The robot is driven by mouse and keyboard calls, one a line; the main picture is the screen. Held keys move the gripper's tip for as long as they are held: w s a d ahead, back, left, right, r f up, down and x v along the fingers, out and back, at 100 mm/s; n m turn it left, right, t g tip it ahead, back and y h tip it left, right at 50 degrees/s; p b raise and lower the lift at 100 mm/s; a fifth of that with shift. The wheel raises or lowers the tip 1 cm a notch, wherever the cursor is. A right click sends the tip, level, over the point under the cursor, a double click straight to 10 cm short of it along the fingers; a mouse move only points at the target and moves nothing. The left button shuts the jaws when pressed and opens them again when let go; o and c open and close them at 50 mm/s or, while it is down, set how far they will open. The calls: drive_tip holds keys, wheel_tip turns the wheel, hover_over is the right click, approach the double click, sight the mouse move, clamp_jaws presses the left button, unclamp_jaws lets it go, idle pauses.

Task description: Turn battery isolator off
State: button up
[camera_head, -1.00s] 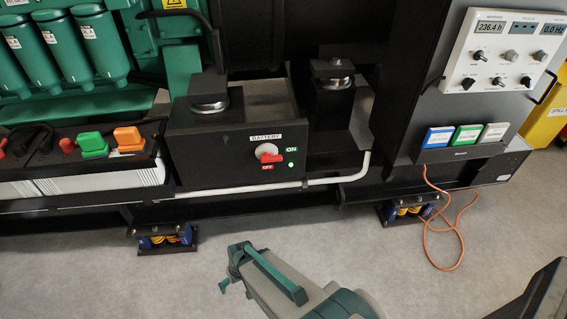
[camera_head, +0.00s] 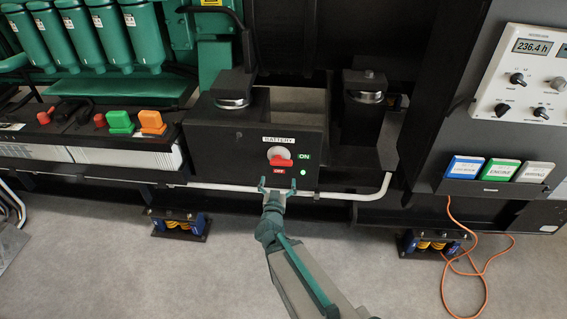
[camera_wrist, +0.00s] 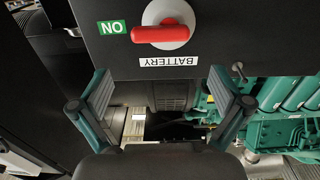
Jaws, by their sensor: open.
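The battery isolator (camera_head: 278,153) is a round white knob with a red handle (camera_head: 281,163), on the front of a black box (camera_head: 225,150). Its handle lies about level, and in the wrist view the red handle (camera_wrist: 158,33) points toward the green ON label (camera_wrist: 112,27). A green light (camera_head: 303,173) glows below the ON label (camera_head: 304,156). A red OFF label (camera_head: 279,171) is under the knob. My gripper (camera_head: 277,184) is open and empty, just below the knob in the head view. Its spread fingers (camera_wrist: 160,77) are apart from the handle in the wrist view.
A white pipe (camera_head: 340,195) runs along the base of the box. A control panel (camera_head: 530,75) and an orange cable (camera_head: 480,265) are at right. The grey floor (camera_head: 120,270) in front is clear.

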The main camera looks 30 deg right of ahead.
sight(281, 164)
drive_tip(key=x, duration=1)
drive_tip(key=shift+w+d, duration=0.1)
drive_tip(key=shift+w, duration=0.2)
drive_tip(key=c, duration=0.8)
